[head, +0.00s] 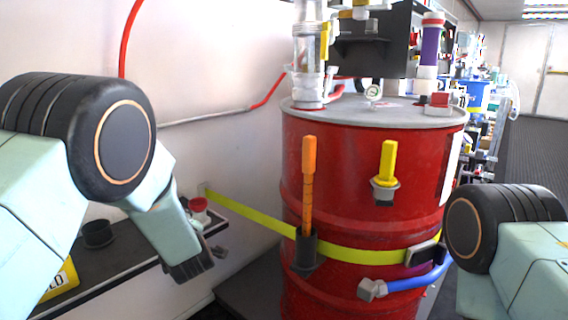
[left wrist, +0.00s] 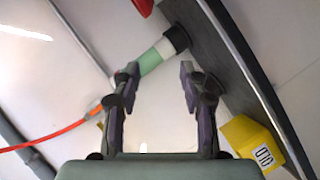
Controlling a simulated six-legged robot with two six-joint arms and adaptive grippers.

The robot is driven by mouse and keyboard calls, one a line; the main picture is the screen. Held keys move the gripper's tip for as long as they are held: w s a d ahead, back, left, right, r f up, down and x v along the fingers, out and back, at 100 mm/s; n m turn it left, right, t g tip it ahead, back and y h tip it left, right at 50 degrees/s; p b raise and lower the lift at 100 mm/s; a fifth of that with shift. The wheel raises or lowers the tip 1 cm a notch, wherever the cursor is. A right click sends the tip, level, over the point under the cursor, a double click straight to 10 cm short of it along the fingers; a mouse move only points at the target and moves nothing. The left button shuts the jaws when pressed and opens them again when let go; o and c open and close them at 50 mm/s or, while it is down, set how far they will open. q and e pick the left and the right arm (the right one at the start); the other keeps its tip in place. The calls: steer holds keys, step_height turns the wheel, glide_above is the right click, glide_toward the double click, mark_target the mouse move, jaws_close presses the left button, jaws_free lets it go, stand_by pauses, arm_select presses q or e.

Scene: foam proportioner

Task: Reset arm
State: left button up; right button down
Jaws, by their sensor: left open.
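My left arm comes in from the left in the head view. My left gripper (head: 192,266) points down, beside the black wall shelf (head: 120,262) and left of the red drum (head: 350,190). In the left wrist view my left gripper (left wrist: 158,85) has its two fingers well apart, with nothing visibly held between them. A green and white cylinder (left wrist: 152,58) shows near the left fingertip; I cannot tell whether they touch. My right arm shows only in part at the right edge of the head view, and its gripper is out of view.
The shelf carries a black cup (head: 97,234), a red-topped piece (head: 199,205) and a yellow block (head: 62,280), also seen in the left wrist view (left wrist: 252,140). A yellow-green strap (head: 255,219) runs from wall to drum. An orange-handled tool (head: 308,185) stands in a holder on the drum.

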arm_select(q)
steer(key=s+f+m+g+h, duration=0.3)
steer(key=s+f+m, duration=0.5)
steer(key=s+f, duration=0.5)
steer(key=s+d+f+m+g+h, duration=0.1)
steer(key=s+f+m+g, duration=0.4)
steer(key=s, duration=0.6)
steer(key=s+d+f+m+g+h, duration=0.1)
steer(key=s+f+m+h, duration=0.15)
steer(key=s+f, duration=0.65)
steer(key=s+g, duration=0.5)
steer(key=s, duration=1.4)
step_height(320, 180, up, 12)
steer(key=w+p, duration=0.1)
steer(key=p, duration=1.1)
steer(key=shift+d+r+m+t, duration=0.25)
steer(key=shift+d+m+t, duration=0.05)
steer(key=shift+m, duration=0.05)
